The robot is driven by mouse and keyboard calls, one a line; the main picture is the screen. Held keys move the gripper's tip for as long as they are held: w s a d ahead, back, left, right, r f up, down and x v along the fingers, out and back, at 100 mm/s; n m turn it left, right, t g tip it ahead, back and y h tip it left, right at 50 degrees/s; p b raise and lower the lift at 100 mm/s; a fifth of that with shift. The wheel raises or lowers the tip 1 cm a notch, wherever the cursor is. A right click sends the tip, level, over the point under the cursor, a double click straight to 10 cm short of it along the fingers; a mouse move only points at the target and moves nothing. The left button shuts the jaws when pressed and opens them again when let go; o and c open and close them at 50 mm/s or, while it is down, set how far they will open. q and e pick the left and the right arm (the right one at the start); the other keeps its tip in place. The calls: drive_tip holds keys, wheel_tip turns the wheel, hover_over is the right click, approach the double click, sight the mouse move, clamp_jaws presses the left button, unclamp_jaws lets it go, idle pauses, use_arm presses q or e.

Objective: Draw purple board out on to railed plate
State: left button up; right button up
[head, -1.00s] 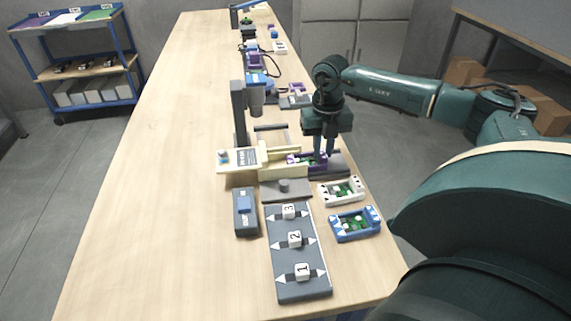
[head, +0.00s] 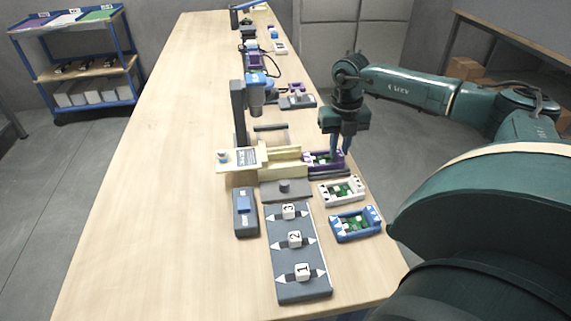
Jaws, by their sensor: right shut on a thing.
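The purple board (head: 312,157), a purple frame with a green circuit inside, lies at the right end of the cream fixture (head: 283,168). My right gripper (head: 340,158) points down and is shut on the board's right end. The fingertips partly hide that end. My left gripper is not in view.
A white-framed board (head: 341,191) and a blue-framed board (head: 355,224) lie in front of the plate. A grey strip with numbered blocks (head: 298,272) and a grey box with a blue button (head: 245,212) stand nearby. The table's left side is clear.

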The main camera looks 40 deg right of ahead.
drive_tip(key=o, duration=0.7)
drive_tip(key=shift+o, duration=0.2)
drive_tip(key=shift+r+p, duration=2.55)
drive_tip(key=shift+r, duration=0.5)
drive_tip(key=shift+f, duration=0.1)
